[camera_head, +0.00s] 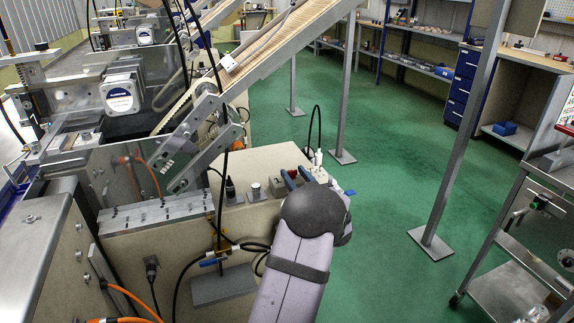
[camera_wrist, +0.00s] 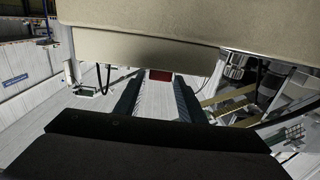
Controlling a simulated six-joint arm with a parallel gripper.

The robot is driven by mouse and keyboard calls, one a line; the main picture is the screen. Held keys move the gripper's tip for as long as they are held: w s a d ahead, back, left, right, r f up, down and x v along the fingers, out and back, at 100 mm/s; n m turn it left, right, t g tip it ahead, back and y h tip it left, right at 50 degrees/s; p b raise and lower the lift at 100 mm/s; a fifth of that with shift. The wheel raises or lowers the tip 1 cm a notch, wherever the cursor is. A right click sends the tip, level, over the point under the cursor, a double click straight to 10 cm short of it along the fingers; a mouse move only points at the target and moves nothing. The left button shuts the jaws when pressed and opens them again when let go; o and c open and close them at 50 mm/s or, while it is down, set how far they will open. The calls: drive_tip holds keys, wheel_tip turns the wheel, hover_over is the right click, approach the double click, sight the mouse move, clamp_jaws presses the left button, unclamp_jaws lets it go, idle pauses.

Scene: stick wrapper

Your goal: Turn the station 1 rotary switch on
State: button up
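In the head view my gripper (camera_head: 298,178) shows only as two dark blue fingers at the beige control box (camera_head: 265,160), mostly hidden behind my arm. In the wrist view my gripper (camera_wrist: 159,82) has its two fingers apart, with a pale gap between them. A small red part (camera_wrist: 160,75) lies between or just beyond the fingertips, under the beige box edge. It may be the switch; contact cannot be told. A black knob (camera_head: 230,187) and a silver-topped knob (camera_head: 254,188) stand on the box to the left. No station label is readable.
A sloped conveyor (camera_head: 285,45) rises behind the box. Cables and a valve (camera_head: 215,258) hang at the box's front. A metal machine (camera_head: 120,95) fills the left. Green floor (camera_head: 390,170) is open to the right, with a steel post (camera_head: 465,140) and a cart (camera_head: 520,260).

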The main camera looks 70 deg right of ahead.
drive_tip(key=x, duration=0.6)
drive_tip(key=shift+w+d, duration=0.2)
drive_tip(key=shift+f, duration=0.1)
drive_tip(key=c, duration=0.8)
